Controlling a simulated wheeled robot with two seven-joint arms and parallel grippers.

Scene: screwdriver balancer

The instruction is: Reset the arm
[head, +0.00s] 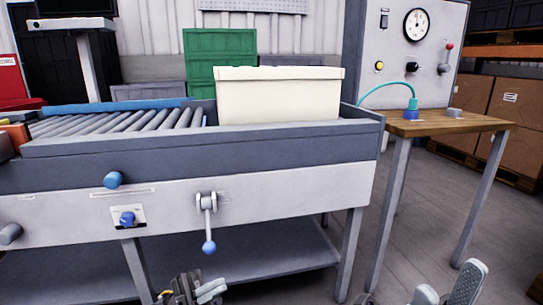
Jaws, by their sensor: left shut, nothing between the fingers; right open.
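My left gripper (210,289) shows at the bottom edge, left of centre, below the front of the conveyor bench. It is shut, with nothing seen between its fingers. My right gripper (448,287) is at the bottom right, over the floor in front of the wooden table. Its two grey fingers stand apart and it is empty. Both grippers are apart from every object. Most of both arms lies below the picture and is hidden.
A conveyor bench (250,205) carries a cream bin (280,98); a lever with a blue knob (209,247) hangs on its front. A wooden table (450,123) at right holds a blue fitting (410,114) on a teal hose.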

